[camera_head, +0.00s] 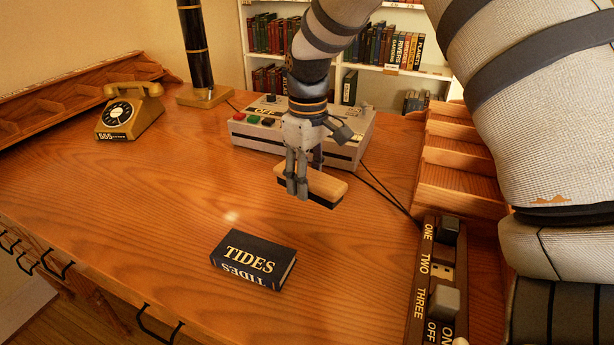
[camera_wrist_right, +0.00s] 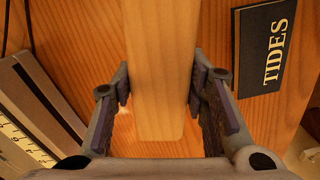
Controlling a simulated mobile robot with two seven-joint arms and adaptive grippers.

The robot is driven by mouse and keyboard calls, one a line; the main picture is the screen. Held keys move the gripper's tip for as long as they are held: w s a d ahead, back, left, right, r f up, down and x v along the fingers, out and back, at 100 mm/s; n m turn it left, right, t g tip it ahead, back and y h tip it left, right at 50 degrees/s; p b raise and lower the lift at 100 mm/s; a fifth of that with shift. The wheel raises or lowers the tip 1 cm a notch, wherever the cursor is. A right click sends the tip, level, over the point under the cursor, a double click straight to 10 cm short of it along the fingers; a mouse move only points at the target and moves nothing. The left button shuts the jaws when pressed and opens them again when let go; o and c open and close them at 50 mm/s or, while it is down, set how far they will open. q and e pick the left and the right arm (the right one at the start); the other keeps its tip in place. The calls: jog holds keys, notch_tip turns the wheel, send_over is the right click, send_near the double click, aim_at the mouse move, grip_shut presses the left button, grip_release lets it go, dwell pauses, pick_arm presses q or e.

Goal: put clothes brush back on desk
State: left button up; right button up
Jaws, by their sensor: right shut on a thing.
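The clothes brush (camera_head: 322,188) has a light wooden back and a dark underside. My right gripper (camera_head: 298,190) is shut on it. In the right wrist view the brush's wooden back (camera_wrist_right: 160,70) lies between the two fingers of the gripper (camera_wrist_right: 160,92). The brush is over the middle of the wooden desk (camera_head: 180,190), in front of the grey device. I cannot tell whether its underside touches the desk. My left gripper is not in view.
A dark book titled TIDES (camera_head: 254,259) lies in front of the brush; it also shows in the wrist view (camera_wrist_right: 262,48). A grey device (camera_head: 345,150) stands behind. A telephone (camera_head: 130,112) stands back left. A switch panel (camera_head: 436,280) is at right. The left desk area is clear.

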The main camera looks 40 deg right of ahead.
aim_at(307, 220)
notch_tip(307, 220, down, 7)
jog(key=shift+s+a+r+b, duration=0.1)
jog(key=shift+s+r+b, duration=0.05)
jog(key=shift+b, duration=0.95)
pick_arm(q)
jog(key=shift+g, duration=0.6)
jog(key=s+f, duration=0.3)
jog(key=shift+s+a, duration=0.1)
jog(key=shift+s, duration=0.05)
pick_arm(e)
jog(key=shift+f, duration=0.55)
jog(key=o, duration=1.3)
jog(key=o, duration=0.8)
